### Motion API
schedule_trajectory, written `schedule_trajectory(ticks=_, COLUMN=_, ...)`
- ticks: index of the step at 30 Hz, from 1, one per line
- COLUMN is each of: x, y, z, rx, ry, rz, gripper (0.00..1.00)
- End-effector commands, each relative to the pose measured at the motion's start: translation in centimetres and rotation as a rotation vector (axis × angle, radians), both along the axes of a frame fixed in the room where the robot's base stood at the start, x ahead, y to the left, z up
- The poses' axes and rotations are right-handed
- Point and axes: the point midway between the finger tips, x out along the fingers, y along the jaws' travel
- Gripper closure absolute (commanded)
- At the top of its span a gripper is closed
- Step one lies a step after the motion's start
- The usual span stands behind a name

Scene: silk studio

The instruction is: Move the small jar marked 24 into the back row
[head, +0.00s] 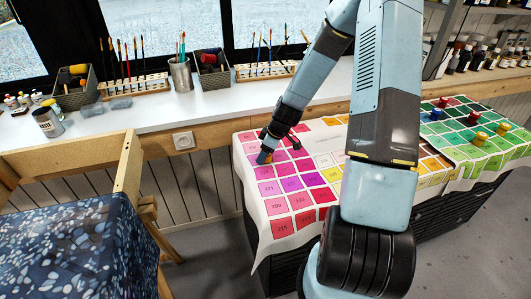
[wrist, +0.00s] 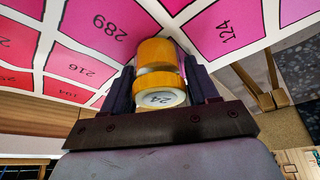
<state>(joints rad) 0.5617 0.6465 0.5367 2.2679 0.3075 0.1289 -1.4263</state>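The small jar marked 24 (wrist: 160,97) shows between the fingers in the wrist view, with an orange-yellow side and the number on its pale round top. My gripper (wrist: 160,88) has a finger close against each side of it and appears shut on it. In the head view my gripper (head: 266,152) is over the left part of the colour chart (head: 240,147), among pink and magenta squares. I cannot tell whether the jar's base touches the chart. Several small red and yellow jars, one of them a yellow jar (head: 480,138), stand on green squares at the right.
A blue terrazzo-patterned surface (head: 75,245) with a wooden frame is at the left. The white windowsill counter (head: 215,97) behind holds brush racks, a metal cup (head: 181,75) and a tin (head: 47,122). Dark bottles (head: 465,58) stand at the far right. My arm hides the chart's middle.

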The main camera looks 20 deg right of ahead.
Motion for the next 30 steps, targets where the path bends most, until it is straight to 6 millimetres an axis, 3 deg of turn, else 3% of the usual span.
schedule_trajectory(ticks=5, x=0.0, y=0.0, z=0.0, rx=0.0, ry=0.0, rz=0.0, gripper=0.23)
schedule_trajectory(ticks=17, x=-0.1, y=-0.2, z=0.8, rx=0.0, ry=-0.001, rz=0.0, gripper=0.23)
schedule_trajectory(ticks=30, x=-1.5, y=-2.4, z=7.2, rx=-0.001, ry=-0.004, rz=-0.002, gripper=0.23)
